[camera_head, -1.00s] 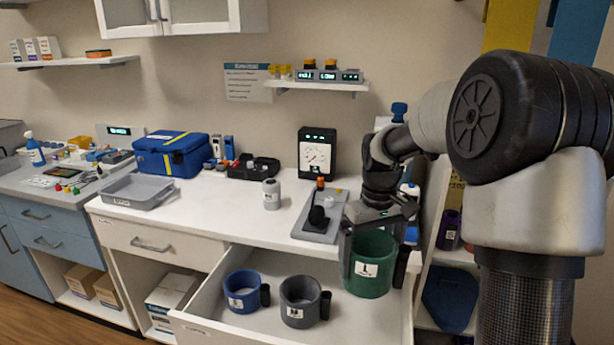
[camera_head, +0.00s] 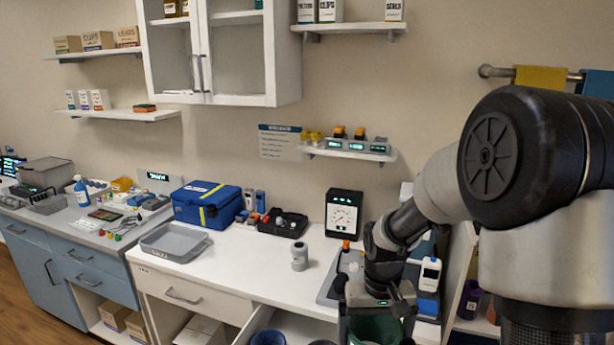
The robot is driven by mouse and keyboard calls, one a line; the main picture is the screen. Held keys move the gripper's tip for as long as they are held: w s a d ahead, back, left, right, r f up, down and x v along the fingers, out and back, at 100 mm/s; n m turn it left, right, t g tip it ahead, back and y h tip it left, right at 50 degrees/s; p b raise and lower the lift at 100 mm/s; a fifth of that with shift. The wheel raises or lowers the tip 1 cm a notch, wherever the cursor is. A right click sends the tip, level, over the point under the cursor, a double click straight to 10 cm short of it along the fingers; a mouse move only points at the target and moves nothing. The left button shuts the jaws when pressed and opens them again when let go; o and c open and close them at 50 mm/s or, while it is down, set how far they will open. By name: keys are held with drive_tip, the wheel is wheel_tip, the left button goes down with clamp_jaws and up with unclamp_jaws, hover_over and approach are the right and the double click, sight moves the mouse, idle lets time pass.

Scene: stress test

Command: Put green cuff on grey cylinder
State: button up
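The green cuff (camera_head: 375,331) is at the bottom edge of the view, between the fingers of my gripper (camera_head: 377,318). My gripper appears shut on it, with a finger at each side, and the cuff sits higher than the other cuffs in the drawer. The cuff's lower part is cut off by the frame. A small grey cylinder (camera_head: 300,257) stands upright on the white counter, left of my gripper and apart from it.
The open drawer below holds a blue cuff (camera_head: 268,338) and a grey cuff (camera_head: 322,342), both mostly cut off. Counter left of the grey cylinder is clear.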

sight(391, 336)
drive_tip(key=shift+s+r+p, duration=0.25)
drive_tip(key=shift+r+p, duration=0.4)
drive_tip(key=shift+p, duration=0.1)
drive_tip(key=shift+s+r+p, duration=0.2)
drive_tip(key=shift+r+p, duration=0.4)
drive_tip(key=shift+p, duration=0.15)
drive_tip(key=shift+f, duration=0.15)
drive_tip(key=w+d+f+n+b, duration=0.1)
drive_tip(key=w+d+f+b, duration=0.1)
drive_tip(key=b, duration=0.3)
drive_tip(key=w+d+f+n+b, duration=0.1)
drive_tip(key=w+d+f+b, duration=0.1)
drive_tip(key=b, duration=0.4)
drive_tip(key=w+d+f+n+b, duration=0.1)
drive_tip(key=w+d+f+b, duration=0.1)
drive_tip(key=f+b, duration=0.2)
drive_tip(key=shift+w+b, duration=0.4)
drive_tip(key=shift+b, duration=0.8)
drive_tip(key=shift+w+d+n+b, duration=0.4)
drive_tip(key=shift+d+b, duration=0.15)
drive_tip(key=shift+b, duration=0.3)
wheel_tip(391, 336, down, 18)
drive_tip(key=b, duration=0.3)
drive_tip(key=shift+r+b, duration=0.2)
drive_tip(key=shift+b, duration=0.2)
